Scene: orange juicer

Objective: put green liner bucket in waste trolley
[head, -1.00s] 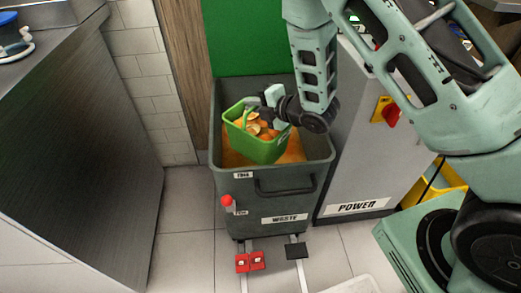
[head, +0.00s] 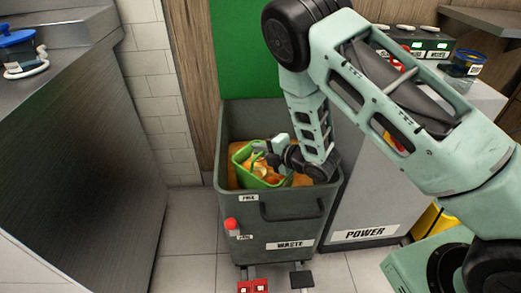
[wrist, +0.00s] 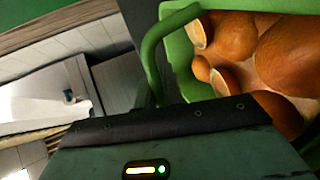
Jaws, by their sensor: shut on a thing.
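The green liner bucket (head: 241,161) is down inside the grey waste trolley (head: 290,232), below its rim, and holds orange peels. In the wrist view the bucket (wrist: 176,52) fills the upper right, with its green handle and several orange halves showing. My gripper (head: 270,150) is at the bucket's far right side, shut on the bucket. The fingertips are mostly hidden in both views. Orange contents of the trolley show around the bucket. Whether the bucket's base rests on them is hidden.
A grey cabinet labelled POWER (head: 372,220) stands close to the right of the trolley. A metal counter (head: 75,130) is at the left. A tiled floor gap (head: 188,230) lies between counter and trolley.

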